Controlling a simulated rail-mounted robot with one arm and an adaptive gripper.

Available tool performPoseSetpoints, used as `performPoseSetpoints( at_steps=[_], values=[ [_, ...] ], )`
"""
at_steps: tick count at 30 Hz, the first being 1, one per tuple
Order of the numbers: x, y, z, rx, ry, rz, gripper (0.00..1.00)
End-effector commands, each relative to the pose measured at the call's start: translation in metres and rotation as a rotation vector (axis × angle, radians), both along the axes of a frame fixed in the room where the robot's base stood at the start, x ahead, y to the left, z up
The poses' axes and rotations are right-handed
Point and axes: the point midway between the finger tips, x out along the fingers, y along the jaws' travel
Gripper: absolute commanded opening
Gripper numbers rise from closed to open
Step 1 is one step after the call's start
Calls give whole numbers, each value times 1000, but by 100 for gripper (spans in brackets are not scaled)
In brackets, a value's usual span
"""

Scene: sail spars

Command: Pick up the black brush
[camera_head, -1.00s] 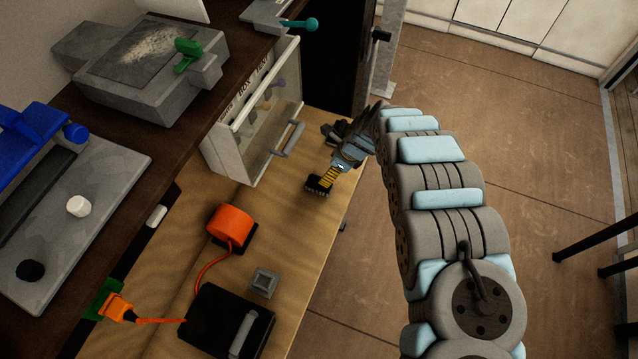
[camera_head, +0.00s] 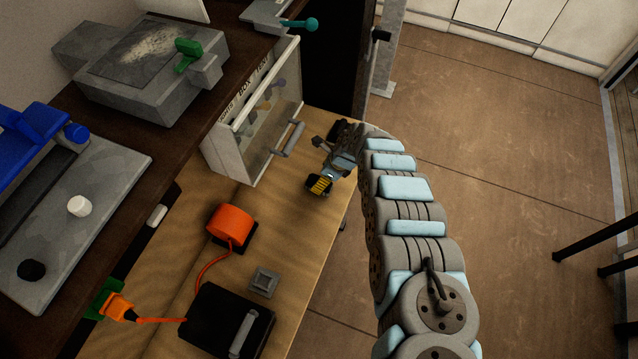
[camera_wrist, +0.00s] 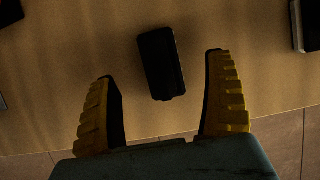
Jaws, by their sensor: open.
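The black brush (camera_wrist: 161,63) lies on the wooden bench top in the wrist view, a dark, roughly rectangular block, slightly tilted. In the head view my gripper mostly hides it; only a dark edge shows by the fingers. My gripper (camera_head: 320,185) has yellow ribbed fingers and points down over the brush. In the wrist view its open fingers (camera_wrist: 161,78) stand to either side of the brush's near end, with gaps on both sides. Nothing is held. I cannot tell the exact height of the fingertips above the bench.
A clear-fronted box with a grey handle (camera_head: 291,139) stands close by my gripper. The bench's right edge is close; floor lies beyond.

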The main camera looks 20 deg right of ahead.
Motion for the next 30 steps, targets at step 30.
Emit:
performPoseSetpoints(
  at_steps=[30],
  values=[
    [14, 15, -48, -1, 1, -2, 85]
  ],
)
